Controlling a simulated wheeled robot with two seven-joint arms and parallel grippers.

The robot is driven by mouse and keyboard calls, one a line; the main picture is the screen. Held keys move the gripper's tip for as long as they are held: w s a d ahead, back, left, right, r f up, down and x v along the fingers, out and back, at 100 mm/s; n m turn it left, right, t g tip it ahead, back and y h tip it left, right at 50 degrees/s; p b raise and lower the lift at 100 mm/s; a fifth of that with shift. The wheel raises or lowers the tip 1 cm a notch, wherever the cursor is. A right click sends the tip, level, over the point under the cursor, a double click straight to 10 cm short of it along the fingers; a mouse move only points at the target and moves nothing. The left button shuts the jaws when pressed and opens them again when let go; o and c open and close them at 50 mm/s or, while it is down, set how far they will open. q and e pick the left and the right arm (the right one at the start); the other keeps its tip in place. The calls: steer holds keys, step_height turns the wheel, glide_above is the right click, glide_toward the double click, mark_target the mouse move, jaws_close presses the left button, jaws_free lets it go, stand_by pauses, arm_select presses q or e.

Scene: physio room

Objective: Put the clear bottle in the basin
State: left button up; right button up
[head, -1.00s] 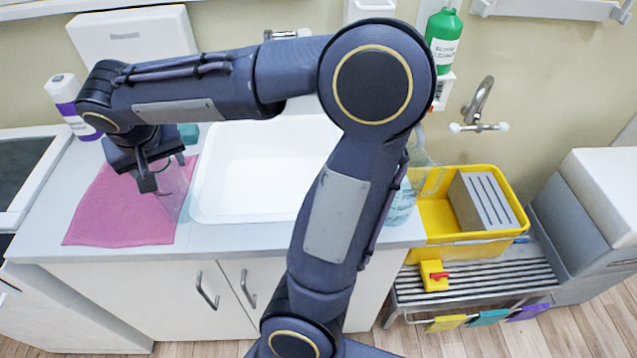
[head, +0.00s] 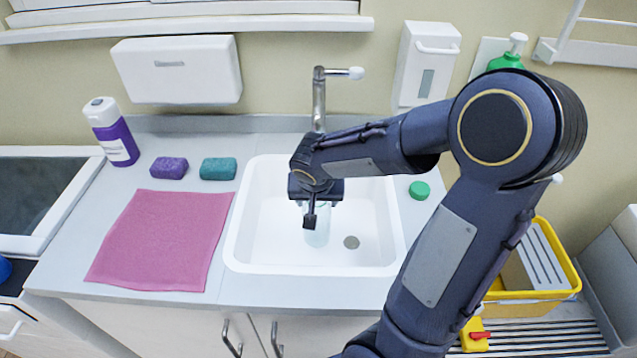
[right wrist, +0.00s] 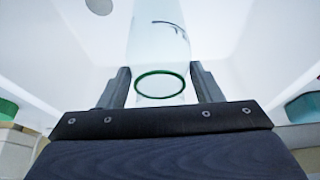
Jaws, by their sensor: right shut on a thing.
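My right gripper (head: 312,215) is over the white basin (head: 262,258), pointing down into it. It is shut on the clear bottle (head: 317,234), which hangs within the basin's outline in the head view. In the right wrist view the clear bottle (right wrist: 160,45) lies between the two fingers (right wrist: 160,88), with a green ring at its near end and the white basin around it. I cannot tell whether the bottle's base touches the basin floor. My left gripper is not in view.
A faucet (head: 318,100) stands behind the basin. A pink cloth (head: 160,240), a purple sponge (head: 169,168), a teal sponge (head: 218,169) and a white-and-purple bottle (head: 113,133) are on the left counter. A green cap (head: 419,190) lies right of the basin.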

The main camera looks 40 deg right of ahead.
arm_select(q)
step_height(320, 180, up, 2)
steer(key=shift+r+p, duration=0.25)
steer(key=shift+p, duration=0.65)
arm_select(e)
steer(key=w+d, duration=0.4)
steer(key=w, duration=0.1)
steer(key=shift+d+f, duration=0.2)
steer(key=shift+f, duration=0.25)
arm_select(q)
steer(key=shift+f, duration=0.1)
arm_select(e)
steer(key=shift+w+f, duration=0.1)
steer(key=shift+f, duration=0.15)
steer(key=o, duration=1.4)
steer(key=shift+c, duration=0.2)
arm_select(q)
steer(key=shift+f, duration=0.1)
